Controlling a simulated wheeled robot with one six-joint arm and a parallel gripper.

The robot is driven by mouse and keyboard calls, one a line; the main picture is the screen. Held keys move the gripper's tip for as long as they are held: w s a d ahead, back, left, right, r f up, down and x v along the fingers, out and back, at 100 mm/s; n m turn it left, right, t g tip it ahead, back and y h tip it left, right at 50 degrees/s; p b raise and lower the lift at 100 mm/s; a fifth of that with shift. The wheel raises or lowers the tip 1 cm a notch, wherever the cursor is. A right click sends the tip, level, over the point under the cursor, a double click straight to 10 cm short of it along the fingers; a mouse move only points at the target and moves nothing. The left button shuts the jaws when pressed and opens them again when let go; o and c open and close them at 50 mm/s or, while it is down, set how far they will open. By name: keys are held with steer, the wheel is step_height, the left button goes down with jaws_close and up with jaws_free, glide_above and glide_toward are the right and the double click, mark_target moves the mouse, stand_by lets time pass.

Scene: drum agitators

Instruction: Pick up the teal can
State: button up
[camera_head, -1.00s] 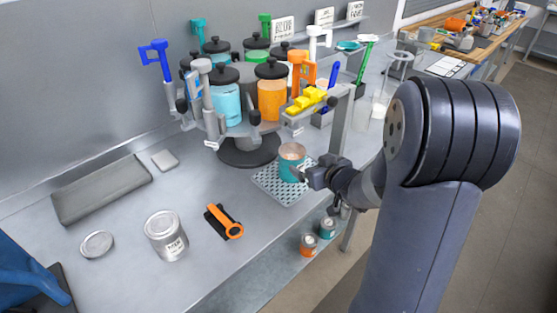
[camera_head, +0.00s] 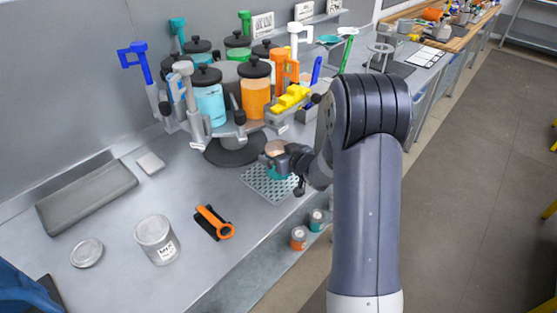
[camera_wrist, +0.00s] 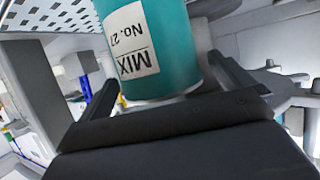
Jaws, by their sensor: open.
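The teal can (camera_head: 277,173) stands on a perforated mat (camera_head: 262,187) on the bench, partly hidden behind my gripper (camera_head: 279,160). Its open top looks pinkish-brown. In the wrist view the teal can (camera_wrist: 172,40) is large and close, with a white label reading "MIX No. 27". My gripper (camera_wrist: 165,75) is open, with one finger on each side of the can. I cannot tell whether either finger touches it.
A carousel of lidded jars (camera_head: 232,95) stands just behind the mat. Small orange (camera_head: 299,238) and teal (camera_head: 317,220) cans stand on a lower shelf.

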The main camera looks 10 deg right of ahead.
mark_target(279, 143)
steer(key=shift+x, duration=0.95)
steer(key=shift+c, duration=0.4)
steer(key=c, duration=1.3)
steer(key=shift+r, duration=0.2)
steer(key=shift+r, duration=1.45)
steer(key=shift+s+r, duration=0.15)
steer(key=s+d+b, duration=0.1)
steer(key=s+d, duration=0.1)
steer(key=s, duration=0.6)
steer(key=s+d+b, duration=0.2)
steer(key=s+d, duration=0.1)
steer(key=s, duration=0.5)
steer(key=shift+s+d+b, duration=0.3)
steer(key=shift+s, duration=0.1)
